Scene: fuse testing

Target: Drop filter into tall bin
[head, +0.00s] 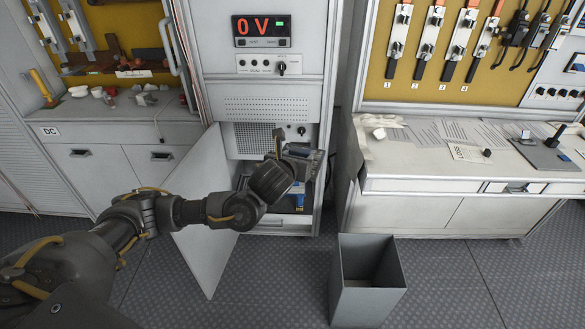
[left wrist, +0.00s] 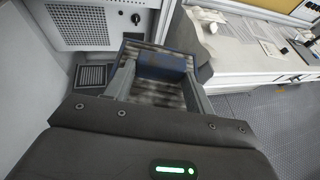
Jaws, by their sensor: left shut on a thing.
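My left gripper (head: 302,158) is in front of the open lower compartment of the central cabinet. In the left wrist view its two grey fingers (left wrist: 160,88) are shut on the filter (left wrist: 160,64), a dark, streaked block with a blue part. In the head view the filter is mostly hidden by the gripper. The tall bin (head: 368,291), grey, square and open-topped, stands on the floor to the right of and below the gripper, apart from it. The visible part of its inside looks empty. My right gripper is not in view.
The cabinet door (head: 205,215) hangs open on the left, behind my left arm. A white workbench (head: 455,185) with papers stands on the right, and another counter (head: 110,118) on the left. The display (head: 262,30) reads 0 V. Floor around the bin is clear.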

